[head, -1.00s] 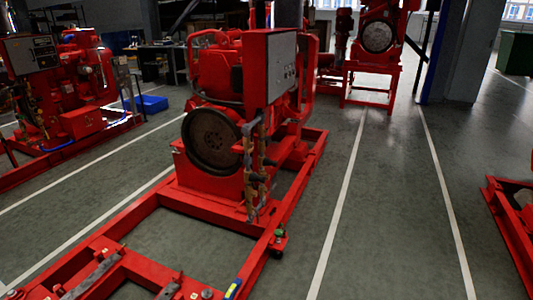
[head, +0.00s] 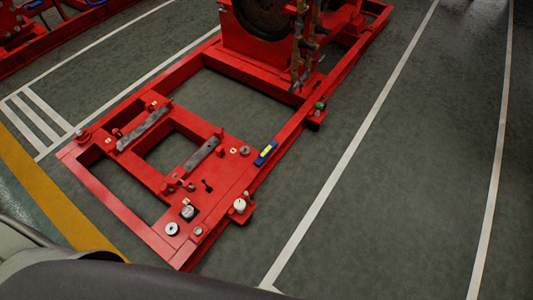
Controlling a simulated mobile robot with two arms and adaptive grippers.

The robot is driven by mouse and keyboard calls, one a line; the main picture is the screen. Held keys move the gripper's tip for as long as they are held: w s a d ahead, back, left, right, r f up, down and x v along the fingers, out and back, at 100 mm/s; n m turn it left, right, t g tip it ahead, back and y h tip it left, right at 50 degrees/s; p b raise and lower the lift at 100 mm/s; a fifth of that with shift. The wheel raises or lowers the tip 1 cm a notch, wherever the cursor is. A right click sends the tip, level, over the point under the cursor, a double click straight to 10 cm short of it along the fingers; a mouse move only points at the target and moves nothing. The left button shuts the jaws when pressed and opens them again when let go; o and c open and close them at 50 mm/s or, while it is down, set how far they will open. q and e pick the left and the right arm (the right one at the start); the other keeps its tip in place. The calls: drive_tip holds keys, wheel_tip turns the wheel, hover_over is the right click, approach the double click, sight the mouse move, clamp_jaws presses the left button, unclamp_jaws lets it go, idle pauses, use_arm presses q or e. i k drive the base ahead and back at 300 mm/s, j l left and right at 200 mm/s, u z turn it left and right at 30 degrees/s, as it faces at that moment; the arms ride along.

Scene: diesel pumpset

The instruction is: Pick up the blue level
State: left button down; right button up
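The blue level (head: 265,154) is a small blue bar with a yellow part. It lies on the right rail of the red pumpset frame (head: 222,195), near the middle of the head view. Neither of my grippers shows in the head view, and nothing is seen touching the level.
Two grey metal bars (head: 145,129) and (head: 201,154) lie on the frame left of the level. Several small round parts, including a white-topped one (head: 240,205), sit at the near end. The red engine base (head: 262,45) stands behind. Grey floor right of the frame is clear.

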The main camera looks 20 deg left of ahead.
sight(262, 157)
drive_tip(key=i+u, duration=0.15)
drive_tip(key=i, duration=0.3)
drive_tip(key=i+l+u, duration=0.15)
drive_tip(key=i, duration=0.3)
drive_tip(key=i+l+u, duration=0.15)
drive_tip(key=i, duration=0.3)
